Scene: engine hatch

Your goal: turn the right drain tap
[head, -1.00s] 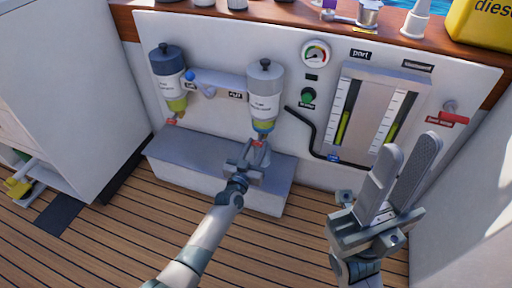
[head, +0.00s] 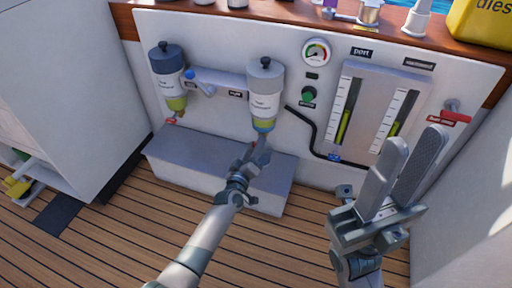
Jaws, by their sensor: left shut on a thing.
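The right filter (head: 265,98) hangs on the white panel, with a clear bowl of yellow fuel at its lower end. Its drain tap is under the bowl, mostly hidden by my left gripper; a small bit of red (head: 253,145) shows beside the fingers. My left gripper (head: 259,149) is shut on that drain tap, its fingers seen nearly edge-on. My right gripper (head: 414,142) is open and empty, in front of the panel's right side. The left filter (head: 168,75) has its own red drain tap (head: 171,121) below it.
A grey-white step (head: 190,165) runs below the filters. A black hose (head: 305,130) and twin level gauges (head: 375,112) are right of the right filter. A red lever (head: 449,118) sits at the far right. A yellow diesel can (head: 482,22) stands on the wooden ledge.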

